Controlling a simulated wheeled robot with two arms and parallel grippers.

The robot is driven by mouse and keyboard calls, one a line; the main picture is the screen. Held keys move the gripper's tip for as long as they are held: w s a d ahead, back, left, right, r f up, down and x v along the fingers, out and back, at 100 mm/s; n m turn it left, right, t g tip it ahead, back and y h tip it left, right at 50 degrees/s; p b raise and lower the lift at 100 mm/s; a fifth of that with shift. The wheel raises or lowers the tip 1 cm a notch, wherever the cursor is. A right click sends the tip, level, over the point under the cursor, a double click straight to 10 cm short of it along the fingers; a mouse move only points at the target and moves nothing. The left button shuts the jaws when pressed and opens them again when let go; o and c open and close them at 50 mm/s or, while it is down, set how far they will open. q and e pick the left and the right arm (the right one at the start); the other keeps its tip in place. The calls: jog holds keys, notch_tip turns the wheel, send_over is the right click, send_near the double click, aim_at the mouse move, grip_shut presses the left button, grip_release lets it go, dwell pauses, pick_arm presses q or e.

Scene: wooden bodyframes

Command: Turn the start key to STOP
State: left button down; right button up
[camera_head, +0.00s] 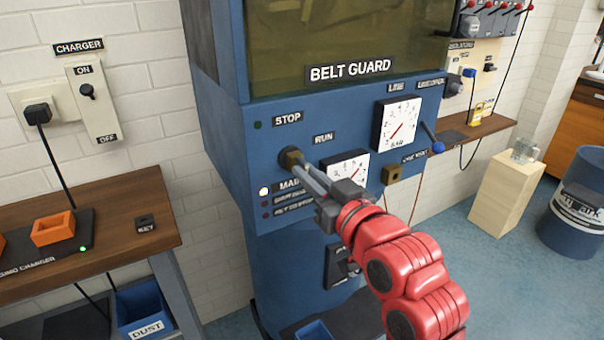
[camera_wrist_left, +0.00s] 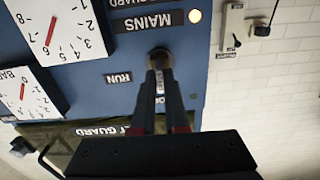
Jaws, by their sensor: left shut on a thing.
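The start key (camera_head: 290,156) is in its round switch on the front of the blue machine (camera_head: 228,150). The STOP label (camera_head: 288,118) is above the switch and the RUN label (camera_head: 324,138) is to its upper right. My left gripper (camera_head: 300,162) is shut on the key, its fingers reaching in from the lower right. In the left wrist view, my gripper (camera_wrist_left: 160,75) meets the round switch (camera_wrist_left: 160,58), with the RUN label (camera_wrist_left: 118,78) beside it. The fingers cover most of the key, so its exact angle cannot be told. My right gripper is not in view.
A lit white lamp (camera_head: 263,191) is beside the MAINS label (camera_head: 289,184). Two gauges, a large one (camera_head: 397,124) and a smaller one (camera_head: 345,166), are right of the switch. A blue-knobbed lever (camera_head: 437,146) is further right. A wooden bench (camera_head: 130,190) is at left.

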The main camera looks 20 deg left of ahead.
pick_arm(q)
jog(key=c, duration=0.8)
grip_release()
jog(key=shift+c, duration=0.2)
